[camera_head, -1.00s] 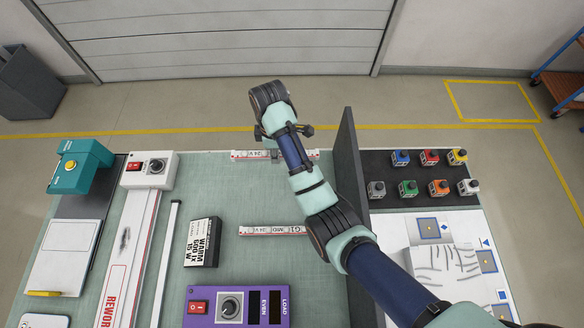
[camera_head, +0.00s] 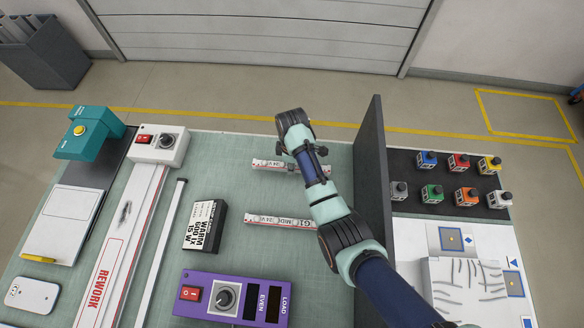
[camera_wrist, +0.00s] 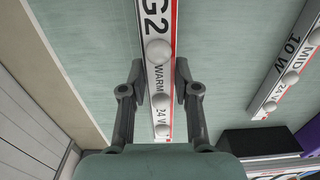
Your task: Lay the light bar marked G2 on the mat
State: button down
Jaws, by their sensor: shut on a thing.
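The light bar marked G2 (camera_wrist: 153,22) is white with a red edge, round lamps and the words WARM and 24 V. My gripper (camera_wrist: 159,85) has a finger on each side of it and is shut on it.
A second bar marked G1 (camera_head: 280,219) lies nearer, parallel to G2. An upright dark panel (camera_head: 372,180) stands right of my arm. A black-and-white WARM box (camera_head: 205,226) and a purple control box (camera_head: 235,297) stand nearer. Several coloured button blocks (camera_head: 427,159) are beyond the panel.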

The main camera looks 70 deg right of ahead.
jog(key=shift+f, duration=1.55)
jog(key=shift+f+b, duration=0.15)
jog(key=shift+b, duration=0.15)
jog(key=c, duration=0.8)
grip_release()
jog(key=shift+c, duration=0.2)
notch_tip(320, 180, up, 12)
jog(key=shift+r+p, duration=0.15)
jog(key=shift+p, duration=1.1)
